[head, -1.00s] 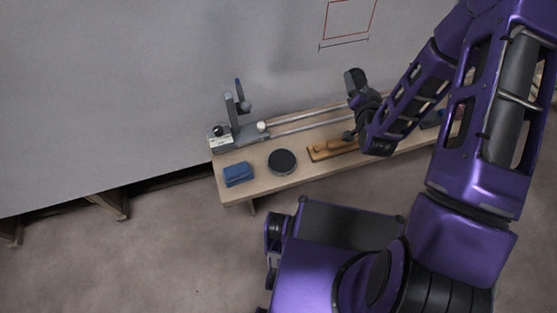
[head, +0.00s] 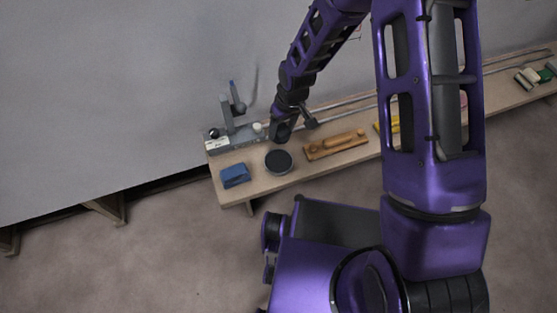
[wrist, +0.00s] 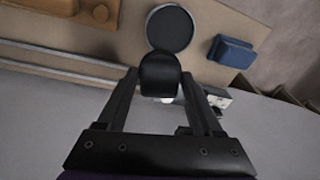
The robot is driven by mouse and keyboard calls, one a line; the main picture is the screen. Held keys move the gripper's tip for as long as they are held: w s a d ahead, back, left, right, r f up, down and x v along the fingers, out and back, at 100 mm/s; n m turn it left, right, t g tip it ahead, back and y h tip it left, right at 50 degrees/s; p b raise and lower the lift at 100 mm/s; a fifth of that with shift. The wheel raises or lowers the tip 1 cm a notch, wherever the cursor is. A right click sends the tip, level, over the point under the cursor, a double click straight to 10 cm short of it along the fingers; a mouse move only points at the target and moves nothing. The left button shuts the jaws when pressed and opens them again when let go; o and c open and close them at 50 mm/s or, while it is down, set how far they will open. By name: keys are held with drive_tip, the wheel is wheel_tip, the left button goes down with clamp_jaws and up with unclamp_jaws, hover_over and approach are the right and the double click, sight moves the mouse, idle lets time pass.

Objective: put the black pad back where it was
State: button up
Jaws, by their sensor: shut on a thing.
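My gripper (wrist: 161,73) is shut on the black pad (wrist: 160,80), a rounded black piece held between the two fingers. In the head view the pad (head: 281,131) hangs at the end of my arm, over the back part of the bench. A round dark disc with a grey rim (head: 278,161) lies on the bench just in front of it. In the wrist view the pad overlaps the near edge of this disc (wrist: 170,26). I cannot tell whether the pad touches the disc or the bench.
A blue block (head: 235,175) lies left of the disc and a wooden tool (head: 336,144) right of it. A grey stand with a blue-tipped upright (head: 228,117) and a white knob (head: 257,127) stand close on the left. Rails (head: 350,106) run along the bench (head: 250,190).

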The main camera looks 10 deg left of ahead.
sight(278, 140)
drive_tip(key=s+n, duration=0.1)
drive_tip(key=s+r+h, duration=0.1)
drive_tip(key=s, duration=0.1)
drive_tip(key=shift+a+n+h, duration=0.2)
drive_tip(key=shift+n+h, duration=0.1)
drive_tip(key=shift+n, duration=0.1)
wheel_tip(278, 140, down, 10)
drive_tip(key=shift+s+r+b, duration=0.1)
drive_tip(key=shift+s+b, duration=0.05)
drive_tip(key=shift+b, duration=0.3)
drive_tip(key=o, duration=1.3)
drive_tip(key=shift+c, duration=0.2)
wheel_tip(278, 140, up, 12)
drive_tip(key=p, duration=0.1)
